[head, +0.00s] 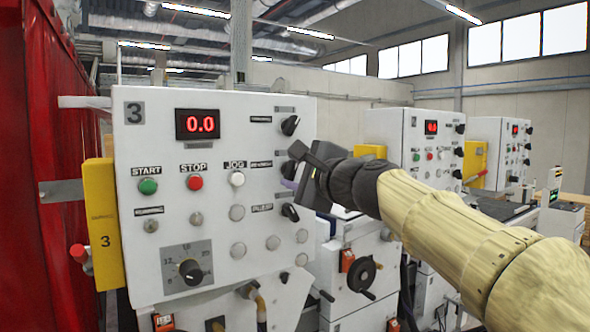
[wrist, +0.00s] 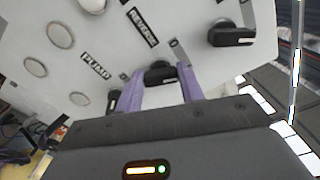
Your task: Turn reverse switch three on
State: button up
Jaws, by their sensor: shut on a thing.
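The control panel marked 3 (head: 215,115) fills the left middle of the head view. On its right side are several black rotary switches in a column. The middle one is the reverse switch (wrist: 160,74), beside the REVERSE label (wrist: 142,27) in the wrist view. My gripper (head: 296,184) is at the panel's right edge. Its two purple fingers (wrist: 166,84) are shut on the reverse switch's black knob, one on each side. The fingers partly hide the knob, so its exact pointing direction is hard to tell.
The upper black switch (wrist: 232,37) and the pump switch (head: 290,212) sit close to my gripper. Round buttons, including a white JOG button (head: 236,178), lie to the left. A yellow box (head: 104,222) is on the panel's left side. More panels (head: 425,150) stand behind my arm.

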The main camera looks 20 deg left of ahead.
jog(key=shift+w+f+m, duration=0.1)
jog(key=shift+f+m, duration=0.05)
jog(key=shift+m, duration=0.75)
jog(key=o, duration=1)
jog(key=shift+d, duration=0.1)
jog(key=b+v, duration=0.7)
jog(key=v, duration=1)
jog(key=shift+d, duration=0.2)
